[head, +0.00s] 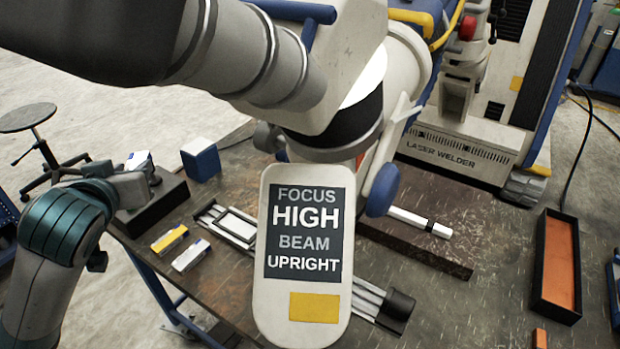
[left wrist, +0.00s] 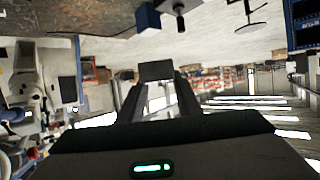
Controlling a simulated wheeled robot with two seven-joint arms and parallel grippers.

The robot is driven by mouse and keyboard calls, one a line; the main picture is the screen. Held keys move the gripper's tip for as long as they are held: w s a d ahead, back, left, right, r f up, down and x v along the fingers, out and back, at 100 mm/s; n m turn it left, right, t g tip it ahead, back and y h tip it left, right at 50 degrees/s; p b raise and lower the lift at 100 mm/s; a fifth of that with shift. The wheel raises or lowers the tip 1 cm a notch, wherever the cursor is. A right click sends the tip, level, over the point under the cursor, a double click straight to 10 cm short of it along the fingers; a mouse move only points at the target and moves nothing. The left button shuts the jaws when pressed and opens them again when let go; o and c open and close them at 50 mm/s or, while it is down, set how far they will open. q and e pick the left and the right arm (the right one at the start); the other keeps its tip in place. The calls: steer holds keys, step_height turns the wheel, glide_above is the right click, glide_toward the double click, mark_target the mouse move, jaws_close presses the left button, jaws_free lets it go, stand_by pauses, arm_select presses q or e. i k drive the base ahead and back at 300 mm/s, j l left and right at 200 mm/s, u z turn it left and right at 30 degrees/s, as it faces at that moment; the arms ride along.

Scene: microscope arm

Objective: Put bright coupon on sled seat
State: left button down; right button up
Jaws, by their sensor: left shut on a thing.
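My left gripper (head: 150,178) is over the table's left edge, beside a black box. A small white and blue block (head: 138,160) shows at its fingers, largely hidden by them. In the left wrist view the fingers are shut on a small block (left wrist: 156,70), which looks dark from there. I cannot tell for sure that it is the bright coupon. A yellow and white block (head: 170,238) and a white block (head: 191,256) lie on the table, apart from the gripper. The sled seat appears to be the pale rectangular frame (head: 238,225) on the rail. My right gripper is not in view.
The microscope arm's panel (head: 305,250), reading "FOCUS HIGH BEAM UPRIGHT", hides the rail's middle. A black box (head: 165,200) and a blue box (head: 200,160) stand at the back left. An orange-floored tray (head: 541,270) is at the right. A laser welder (head: 455,150) stands behind.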

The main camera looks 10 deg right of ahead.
mark_target(238, 226)
steer(key=i+j, duration=0.1)
steer(key=j, duration=0.4)
steer(key=i+j, duration=0.1)
steer(key=j, duration=0.4)
steer(key=i+j, duration=0.1)
steer(key=j, duration=0.35)
steer(key=i+j, duration=0.1)
steer(key=j, duration=0.4)
steer(key=i+j, duration=0.1)
steer(key=j, duration=0.4)
steer(key=i+j, duration=0.1)
steer(key=j, duration=0.4)
steer(key=z, duration=2.65)
